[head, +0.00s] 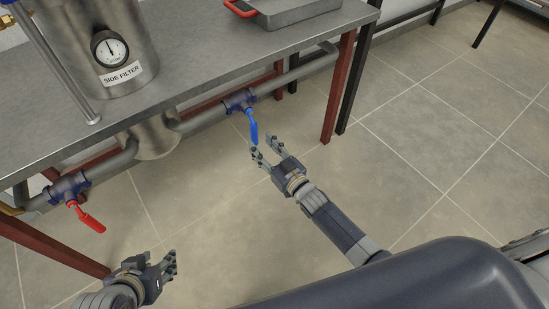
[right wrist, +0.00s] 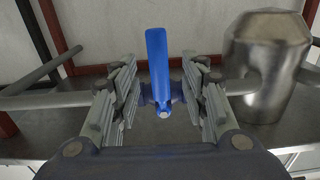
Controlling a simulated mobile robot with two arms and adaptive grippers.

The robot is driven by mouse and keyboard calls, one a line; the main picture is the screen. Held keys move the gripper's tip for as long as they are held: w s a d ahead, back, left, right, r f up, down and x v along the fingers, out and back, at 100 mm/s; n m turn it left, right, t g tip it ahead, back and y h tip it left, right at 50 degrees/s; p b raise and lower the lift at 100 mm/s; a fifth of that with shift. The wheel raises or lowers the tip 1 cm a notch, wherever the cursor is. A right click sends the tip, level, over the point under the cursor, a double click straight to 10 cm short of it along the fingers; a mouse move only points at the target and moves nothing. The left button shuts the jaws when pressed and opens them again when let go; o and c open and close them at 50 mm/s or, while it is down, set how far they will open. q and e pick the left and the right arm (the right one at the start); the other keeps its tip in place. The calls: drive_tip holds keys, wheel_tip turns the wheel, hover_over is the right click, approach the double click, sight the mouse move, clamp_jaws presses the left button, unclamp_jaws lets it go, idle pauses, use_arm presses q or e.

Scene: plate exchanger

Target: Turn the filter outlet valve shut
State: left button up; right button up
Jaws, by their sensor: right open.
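A valve (head: 240,99) with a blue handle (head: 253,128) sits on the pipe to the right of the side filter (head: 110,50). Its blue handle points down, across the pipe. A second valve (head: 70,186) on the pipe at the left has a red handle (head: 88,217) pointing down and right. No label tells which is the outlet. My right gripper (head: 267,149) is open at the blue handle's lower end. In the right wrist view the blue handle (right wrist: 157,60) stands between the spread fingers, with gaps on both sides. My left gripper (head: 171,264) is low at the left; its finger gap is unclear.
The grey bench top (head: 195,55) lies above the pipe (head: 200,122). Its red-brown leg (head: 338,90) stands right of the blue valve. A tray with red handles (head: 290,10) is on the bench. The tiled floor (head: 430,130) is clear at right.

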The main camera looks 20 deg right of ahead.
drive_tip(key=v, duration=0.6)
drive_tip(key=shift+s, duration=0.35)
